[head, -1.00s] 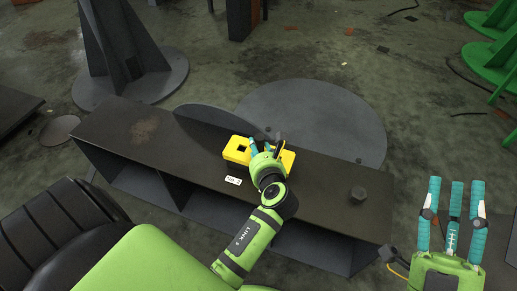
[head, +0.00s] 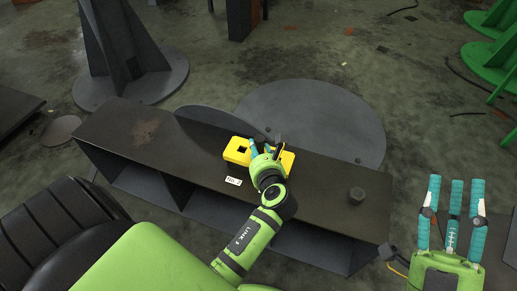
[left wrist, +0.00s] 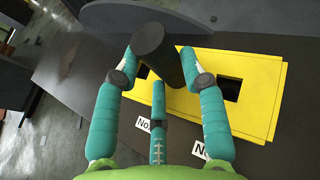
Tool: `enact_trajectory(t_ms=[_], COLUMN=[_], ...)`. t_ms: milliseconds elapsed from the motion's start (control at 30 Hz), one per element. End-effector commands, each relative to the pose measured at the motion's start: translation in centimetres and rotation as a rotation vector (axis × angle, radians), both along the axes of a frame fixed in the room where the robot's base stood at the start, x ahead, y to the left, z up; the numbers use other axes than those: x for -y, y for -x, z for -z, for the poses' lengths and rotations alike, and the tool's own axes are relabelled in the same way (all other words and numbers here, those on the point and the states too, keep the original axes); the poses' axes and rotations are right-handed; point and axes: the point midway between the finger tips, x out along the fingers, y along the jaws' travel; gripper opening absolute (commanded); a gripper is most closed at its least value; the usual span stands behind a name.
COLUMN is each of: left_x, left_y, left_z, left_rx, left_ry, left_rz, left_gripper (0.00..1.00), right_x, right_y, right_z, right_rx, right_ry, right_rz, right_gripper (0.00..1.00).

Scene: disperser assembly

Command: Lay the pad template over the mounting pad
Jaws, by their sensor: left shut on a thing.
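The pad template is a yellow plate (head: 238,150) with square holes, over the dark bench in the middle of the head view. It also shows in the left wrist view (left wrist: 262,92). A dark cylinder (left wrist: 160,50), apparently its handle, stands up from it. My left gripper (head: 267,148) is shut around this cylinder, with fingers on both sides of it in the left wrist view (left wrist: 160,75). I cannot make out the mounting pad; the template and gripper may hide it. Whether the template touches the surface is unclear. My right gripper (head: 454,205) is open and empty at the lower right.
The dark bench (head: 130,130) runs diagonally, with open compartments below its front. A white label (head: 233,181) is in front of the template. A dark hexagonal nut or block (head: 356,195) sits on the bench's right part. The bench's left end is clear.

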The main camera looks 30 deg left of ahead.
Motion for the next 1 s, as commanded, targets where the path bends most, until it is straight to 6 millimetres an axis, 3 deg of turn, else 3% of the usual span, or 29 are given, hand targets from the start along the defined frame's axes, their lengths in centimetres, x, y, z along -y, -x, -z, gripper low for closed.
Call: enact_trajectory(t_ms=[1000], left_x=[-0.01], left_y=[-0.08], left_z=[0.72], left_rx=[0.004], left_ry=[-0.002], left_rz=[0.002], left_gripper=[0.00], right_x=[0.00], right_y=[0.00], right_z=[-0.36], right_rx=[0.000], right_ry=[0.000], right_rz=[0.000], right_gripper=[0.40])
